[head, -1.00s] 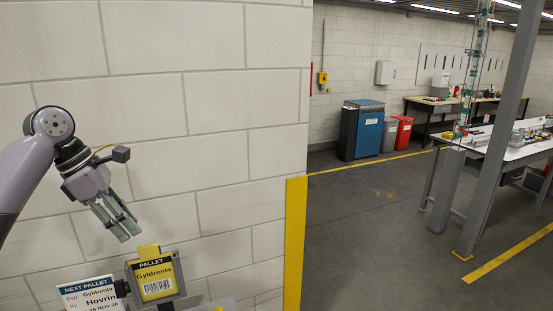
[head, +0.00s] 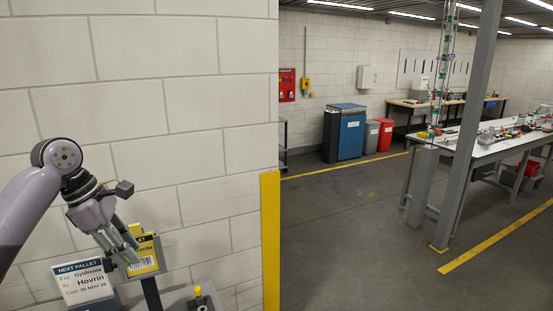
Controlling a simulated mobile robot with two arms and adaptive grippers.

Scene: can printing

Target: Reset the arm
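My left arm comes in from the left, and its gripper (head: 131,258) hangs in front of the white block wall, fingers pointing down and right. The fingers look close together, but I cannot tell if they are fully shut. They overlap the yellow pallet sign (head: 144,262) in the picture; I cannot tell whether they touch it. A white "Next pallet" card (head: 82,283) stands to the lower left of the gripper. My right gripper is not in view.
A grey surface with a yellow knob (head: 197,291) is at the bottom. A yellow corner guard (head: 270,240) edges the wall. Beyond are a blue cabinet (head: 345,133), a red bin (head: 385,135), a grey post (head: 468,130) and a workbench (head: 485,147). The floor between is open.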

